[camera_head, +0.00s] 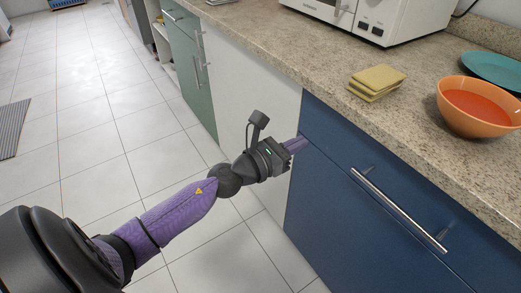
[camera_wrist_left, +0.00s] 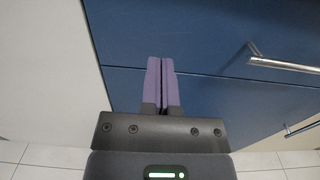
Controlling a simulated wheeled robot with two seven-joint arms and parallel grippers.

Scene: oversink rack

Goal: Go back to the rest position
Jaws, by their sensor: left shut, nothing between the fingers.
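My left gripper (camera_head: 297,144) reaches in from the left of the head view, low in front of the cabinets and below the counter edge. Its purple fingers are together with nothing between them. In the left wrist view the shut fingers (camera_wrist_left: 161,84) point at the blue cabinet front (camera_wrist_left: 205,35), near the seam between drawer and door. I cannot tell whether the tips touch it. My right gripper is in neither view.
A stone counter (camera_head: 290,62) holds an orange bowl (camera_head: 482,104), yellow sponges (camera_head: 377,82), a teal plate (camera_head: 495,69) and a white microwave (camera_head: 375,18). A metal handle (camera_head: 398,209) sticks out of the blue drawer.

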